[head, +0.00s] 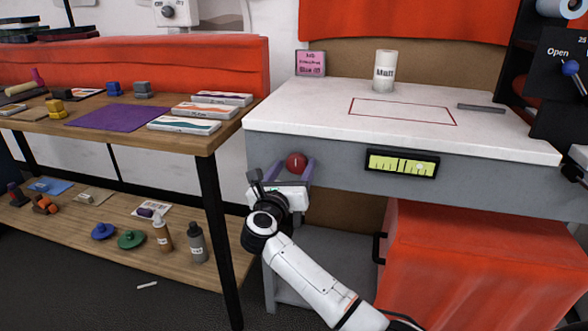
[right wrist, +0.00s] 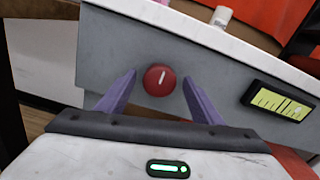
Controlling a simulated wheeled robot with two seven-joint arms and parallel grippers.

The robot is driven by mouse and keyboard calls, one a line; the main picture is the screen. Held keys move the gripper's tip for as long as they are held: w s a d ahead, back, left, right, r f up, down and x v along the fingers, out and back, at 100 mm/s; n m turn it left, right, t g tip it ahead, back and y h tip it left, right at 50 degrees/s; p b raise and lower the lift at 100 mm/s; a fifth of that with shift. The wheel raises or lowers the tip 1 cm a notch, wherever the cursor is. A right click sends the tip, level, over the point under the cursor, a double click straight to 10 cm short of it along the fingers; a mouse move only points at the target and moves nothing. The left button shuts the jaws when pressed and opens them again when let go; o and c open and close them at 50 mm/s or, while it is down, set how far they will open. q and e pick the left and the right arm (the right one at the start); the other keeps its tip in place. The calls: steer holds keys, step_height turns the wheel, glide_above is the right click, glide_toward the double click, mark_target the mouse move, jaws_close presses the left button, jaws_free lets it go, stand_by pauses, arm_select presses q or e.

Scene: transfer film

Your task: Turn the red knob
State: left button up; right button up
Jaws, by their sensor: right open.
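The red knob (head: 296,163) sits on the grey front face of the white-topped table, near its left end. In the right wrist view the knob (right wrist: 159,80) is round, with a white mark that stands near upright, tilted slightly right. My right gripper (head: 285,170) is open in front of it. In the right wrist view its purple fingers (right wrist: 160,97) stand apart, one to each side of the knob, with gaps on both sides. Whether the fingertips reach as deep as the knob is hard to tell. My left gripper is not in view.
A lit yellow-green gauge (head: 402,163) is on the same front face, right of the knob. A white jar (head: 385,72) stands on the white table top (head: 310,107). The wooden shelf table (head: 185,138) stands close on the left. A red cloth-covered block (head: 480,265) is below right.

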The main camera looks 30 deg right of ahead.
steer(key=shift+w+d, duration=0.25)
steer(key=c, duration=1.1)
steer(key=shift+o, duration=0.2)
